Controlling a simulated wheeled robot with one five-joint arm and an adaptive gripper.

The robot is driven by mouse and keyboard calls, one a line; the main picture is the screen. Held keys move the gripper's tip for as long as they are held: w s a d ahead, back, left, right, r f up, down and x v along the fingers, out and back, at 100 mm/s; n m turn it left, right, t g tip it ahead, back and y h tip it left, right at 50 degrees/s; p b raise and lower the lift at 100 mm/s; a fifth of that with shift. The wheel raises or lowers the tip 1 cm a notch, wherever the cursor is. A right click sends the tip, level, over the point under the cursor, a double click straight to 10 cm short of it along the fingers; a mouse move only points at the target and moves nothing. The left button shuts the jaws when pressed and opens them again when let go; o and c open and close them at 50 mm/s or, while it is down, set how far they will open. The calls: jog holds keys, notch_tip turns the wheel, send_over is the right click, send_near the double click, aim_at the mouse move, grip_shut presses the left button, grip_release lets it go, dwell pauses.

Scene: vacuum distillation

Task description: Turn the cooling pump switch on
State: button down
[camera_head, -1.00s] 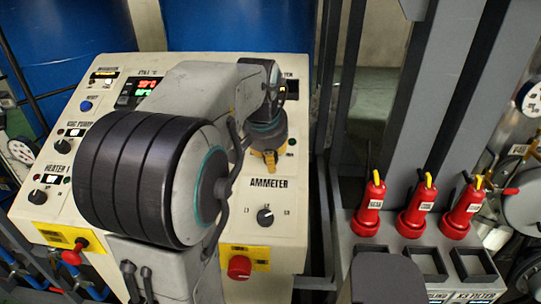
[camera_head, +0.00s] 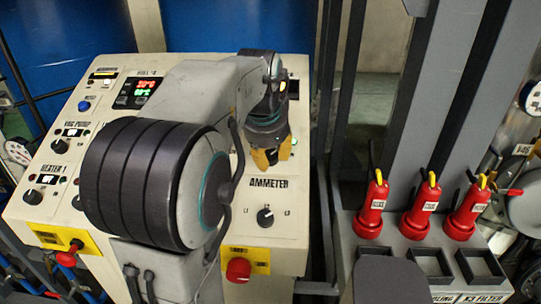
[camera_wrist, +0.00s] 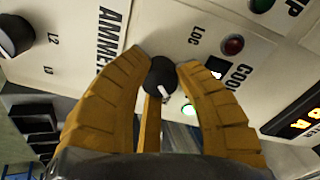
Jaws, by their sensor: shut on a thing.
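The cooling pump switch (camera_wrist: 163,76) is a small black knob with a white mark, on the cream panel beside a label whose visible part begins "COO". In the wrist view it sits between the two orange fingertips of my gripper (camera_wrist: 161,66), which is shut on it. A red lamp (camera_wrist: 232,44), a small lit white display (camera_wrist: 214,68) and a pale greenish lamp (camera_wrist: 188,110) lie around it. In the head view my gripper (camera_head: 269,160) is at the panel's upper right, above the AMMETER label, and the switch is hidden there.
My arm covers the middle of the control panel (camera_head: 285,231).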

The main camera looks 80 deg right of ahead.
jog(key=shift+f+m, duration=0.2)
jog(key=shift+m, duration=1.1)
jog(key=shift+a+m, duration=0.1)
jog(key=shift+m, duration=0.2)
jog(key=c, duration=0.8)
grip_release()
jog(key=shift+r, duration=0.1)
jog(key=shift+c, duration=0.2)
jog(key=shift+r, duration=0.15)
jog(key=shift+r, duration=0.35)
jog(key=v, duration=1.1)
jog(key=shift+w, duration=0.15)
